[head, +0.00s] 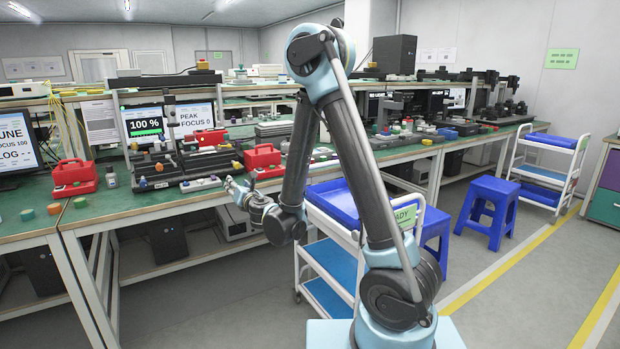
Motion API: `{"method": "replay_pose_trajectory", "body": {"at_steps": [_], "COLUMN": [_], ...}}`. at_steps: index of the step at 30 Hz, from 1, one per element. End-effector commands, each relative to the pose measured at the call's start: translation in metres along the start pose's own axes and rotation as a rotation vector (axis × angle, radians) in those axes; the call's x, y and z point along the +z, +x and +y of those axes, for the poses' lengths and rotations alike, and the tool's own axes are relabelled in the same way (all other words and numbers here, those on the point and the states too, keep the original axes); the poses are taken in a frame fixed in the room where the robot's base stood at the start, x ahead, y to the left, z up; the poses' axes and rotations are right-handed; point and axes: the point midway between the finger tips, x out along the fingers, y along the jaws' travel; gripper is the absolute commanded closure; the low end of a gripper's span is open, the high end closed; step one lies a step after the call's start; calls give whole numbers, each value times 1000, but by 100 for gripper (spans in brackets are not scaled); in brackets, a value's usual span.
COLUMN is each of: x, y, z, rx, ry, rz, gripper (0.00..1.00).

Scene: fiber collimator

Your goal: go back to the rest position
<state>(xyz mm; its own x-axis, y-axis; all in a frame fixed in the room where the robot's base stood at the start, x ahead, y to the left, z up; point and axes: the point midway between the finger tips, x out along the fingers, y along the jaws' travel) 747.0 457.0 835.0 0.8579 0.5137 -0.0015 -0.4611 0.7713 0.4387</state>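My arm rises from the lower right, bends at its elbow near the top and comes down toward the bench. My gripper (236,188) is at the front edge of the green-topped workbench (150,204), left of the blue and white cart. It is small in the head view, and I cannot tell whether its fingers are open or shut. No held object can be made out. The fiber setup (170,166), dark blocks with small coloured knobs, stands on the bench left of my gripper. Behind it, a monitor (146,124) reads 100 % and another (190,118) reads PEAK FOCUS 0.
Red cases (263,158) and (73,174) stand on the bench. A cart with a blue tray (335,200) is close beside my arm. A blue stool (487,210) and another cart (548,165) stand to the right. Floor at lower right is clear.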

Motion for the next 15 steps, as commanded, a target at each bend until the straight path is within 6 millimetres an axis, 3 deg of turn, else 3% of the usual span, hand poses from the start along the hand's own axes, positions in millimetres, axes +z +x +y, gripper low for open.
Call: {"method": "replay_pose_trajectory", "body": {"at_steps": [3,15], "x": [16,75], "y": [2,-10], "z": [-23,-80], "rx": [-46,-201], "ry": [60,327], "rz": [-10,-55], "gripper": [55,55]}}
